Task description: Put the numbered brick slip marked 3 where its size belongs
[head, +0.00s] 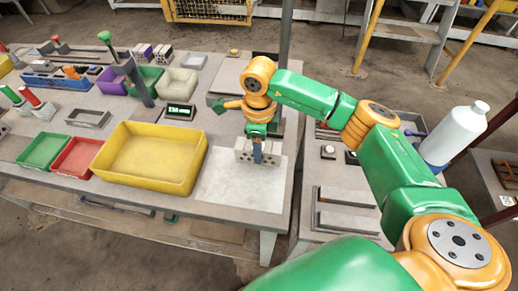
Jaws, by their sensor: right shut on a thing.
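My right gripper (257,143) reaches down over the pale sheet at the right end of the table. The slip hangs upright at the front of a grey hollow brick (272,154), which stands on the pale sheet (238,191). Whether the slip touches the brick or sits in an opening cannot be told. The gripper hides part of the brick. My left gripper is not in view.
A large yellow tray (194,172) stands left of the sheet, with red (82,157) and green (42,150) trays beyond it. A dark display (180,111) sits behind. A post rises behind my gripper. A white bottle (455,133) is at the right.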

